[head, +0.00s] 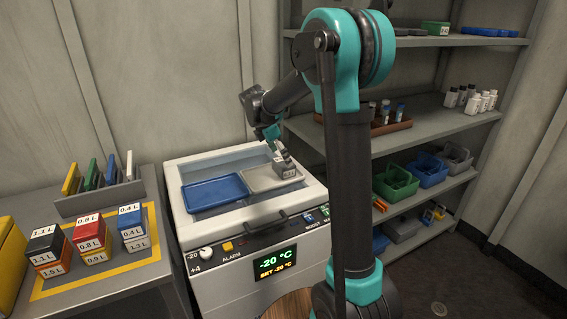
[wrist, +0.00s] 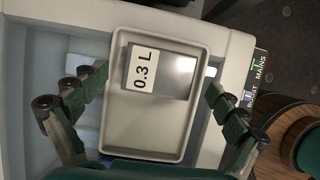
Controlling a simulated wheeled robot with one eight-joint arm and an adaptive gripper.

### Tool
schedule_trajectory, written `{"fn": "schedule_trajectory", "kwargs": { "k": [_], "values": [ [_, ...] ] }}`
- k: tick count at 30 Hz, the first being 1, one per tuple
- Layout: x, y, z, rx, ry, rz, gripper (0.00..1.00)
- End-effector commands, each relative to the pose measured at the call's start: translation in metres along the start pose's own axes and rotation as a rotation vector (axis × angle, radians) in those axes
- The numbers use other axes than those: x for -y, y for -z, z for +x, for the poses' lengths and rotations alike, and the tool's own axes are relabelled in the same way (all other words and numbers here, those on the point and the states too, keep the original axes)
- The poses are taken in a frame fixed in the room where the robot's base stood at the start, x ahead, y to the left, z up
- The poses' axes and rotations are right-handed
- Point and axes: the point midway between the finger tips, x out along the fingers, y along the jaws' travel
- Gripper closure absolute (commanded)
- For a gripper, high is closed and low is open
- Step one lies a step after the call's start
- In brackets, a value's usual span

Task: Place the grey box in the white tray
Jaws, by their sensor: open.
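The grey box (wrist: 174,72), labelled 0.3 L, lies inside the white tray (wrist: 140,134), near one end of it. In the head view the grey box (head: 288,171) shows at the right part of the white tray (head: 262,182). The tray sits in the open top of the freezer unit. My gripper (wrist: 150,88) is open, its fingers apart on either side of the tray and box in the wrist view, touching neither as far as I can see. In the head view my gripper (head: 280,150) is just above the box.
A blue tray (head: 214,193) sits left of the white tray. The freezer (head: 262,240) has a raised rim and front handle. Stacked labelled boxes (head: 92,236) stand on the left table. A shelf (head: 420,135) with bottles and baskets stands at the right.

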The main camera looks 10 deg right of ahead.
Motion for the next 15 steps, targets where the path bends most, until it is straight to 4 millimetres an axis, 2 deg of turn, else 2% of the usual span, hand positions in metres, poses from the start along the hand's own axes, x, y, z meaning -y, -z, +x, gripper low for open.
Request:
{"fn": "schedule_trajectory", "kwargs": {
  "k": [3, 9, 15],
  "values": [
    [0.000, 0.001, -0.027, 0.000, -0.001, -0.003, 0.02],
    [0.000, 0.001, -0.064, 0.000, -0.002, -0.002, 0.02],
    [0.000, 0.000, -0.084, 0.000, -0.001, -0.002, 0.02]
  ]
}}
